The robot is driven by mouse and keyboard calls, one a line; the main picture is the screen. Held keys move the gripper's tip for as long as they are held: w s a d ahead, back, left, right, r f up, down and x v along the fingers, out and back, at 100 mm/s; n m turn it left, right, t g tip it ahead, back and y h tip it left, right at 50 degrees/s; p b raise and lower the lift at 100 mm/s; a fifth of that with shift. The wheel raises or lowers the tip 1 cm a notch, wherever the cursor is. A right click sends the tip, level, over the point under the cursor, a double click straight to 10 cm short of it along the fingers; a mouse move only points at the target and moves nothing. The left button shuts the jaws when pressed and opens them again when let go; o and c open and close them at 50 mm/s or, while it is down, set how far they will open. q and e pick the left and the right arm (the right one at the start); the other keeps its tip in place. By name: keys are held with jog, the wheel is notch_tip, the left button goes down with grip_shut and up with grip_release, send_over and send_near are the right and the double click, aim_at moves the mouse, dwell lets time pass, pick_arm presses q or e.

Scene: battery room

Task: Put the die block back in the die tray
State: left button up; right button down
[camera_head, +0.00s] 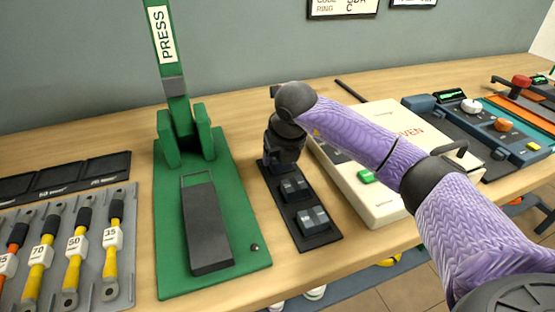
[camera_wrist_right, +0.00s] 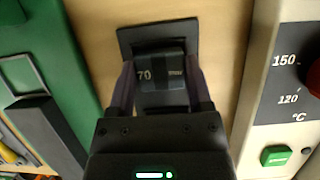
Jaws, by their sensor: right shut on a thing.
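The die tray (camera_head: 322,241) is a narrow black tray on the bench between the green press and the oven. Two dark die blocks, one in the middle (camera_head: 294,188) and one at the near end (camera_head: 313,219), sit in it. My right gripper (camera_head: 282,160) is over the tray's far end, pointing down. In the right wrist view its fingers are shut on the sides of a dark die block (camera_wrist_right: 161,72) marked 70, within the outline of the tray (camera_wrist_right: 128,38). I cannot tell whether this block touches the tray floor. My left gripper is out of view.
The green press (camera_head: 168,270) with a dark bar on its base stands left of the tray. The cream oven (camera_head: 385,205) stands close on the right, under my right arm. A grey tray of yellow-handled tools (camera_head: 125,200) lies far left.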

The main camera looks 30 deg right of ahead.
jog(key=shift+r, duration=0.1)
jog(key=shift+c, duration=1.3)
grip_release()
jog(key=shift+o, duration=1.2)
pick_arm(q)
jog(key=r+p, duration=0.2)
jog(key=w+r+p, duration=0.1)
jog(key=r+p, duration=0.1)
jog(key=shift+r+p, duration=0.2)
jog(key=shift+p, duration=0.1)
pick_arm(e)
jog(key=v, duration=1.2)
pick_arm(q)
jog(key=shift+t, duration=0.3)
